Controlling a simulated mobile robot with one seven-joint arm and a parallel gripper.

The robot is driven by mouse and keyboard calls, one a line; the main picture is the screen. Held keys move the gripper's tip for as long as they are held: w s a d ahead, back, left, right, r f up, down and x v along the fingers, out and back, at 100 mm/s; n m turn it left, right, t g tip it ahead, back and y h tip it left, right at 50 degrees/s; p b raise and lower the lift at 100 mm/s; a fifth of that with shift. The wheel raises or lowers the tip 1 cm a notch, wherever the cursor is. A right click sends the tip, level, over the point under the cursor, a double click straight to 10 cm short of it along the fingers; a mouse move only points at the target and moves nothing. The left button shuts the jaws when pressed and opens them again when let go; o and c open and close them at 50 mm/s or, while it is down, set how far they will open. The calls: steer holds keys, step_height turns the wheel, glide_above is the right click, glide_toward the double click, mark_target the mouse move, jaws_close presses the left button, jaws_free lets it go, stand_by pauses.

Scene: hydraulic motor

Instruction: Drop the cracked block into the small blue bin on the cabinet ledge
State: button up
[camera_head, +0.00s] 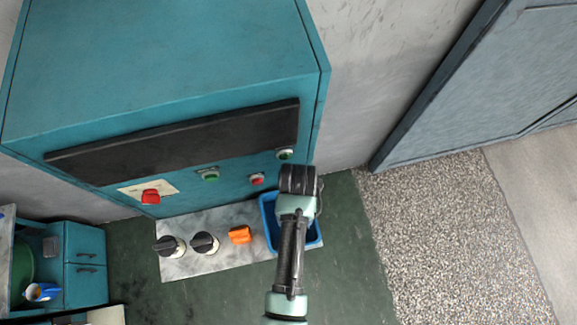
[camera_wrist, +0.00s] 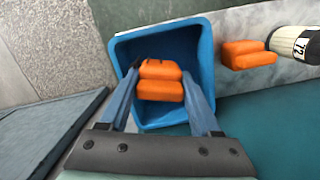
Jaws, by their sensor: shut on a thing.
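My gripper (camera_wrist: 160,82) is shut on an orange block (camera_wrist: 160,91) in the wrist view, one finger on each side. A dark notch shows at the block's upper edge, which looks like a crack. The small blue bin (camera_wrist: 206,42) lies behind and around the block in this view, so the block is over or inside its opening; the exact height is unclear. In the head view the blue bin (camera_head: 269,224) stands at the right end of the grey ledge, partly covered by my arm. My fingers and the held block are hidden there.
A second orange block (camera_head: 240,235) sits on the ledge (camera_head: 190,268) left of the bin. Two black-topped knobs or cylinders (camera_head: 204,243) stand further left. The teal cabinet (camera_head: 160,60) with buttons and a red switch (camera_head: 150,197) rises behind. Open floor lies to the right.

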steer(key=shift+d+f, duration=0.1)
steer(key=shift+d, duration=0.1)
steer(key=o, duration=1.2)
steer(key=shift+a, duration=0.15)
steer(key=o, duration=0.3)
steer(key=shift+o, duration=0.2)
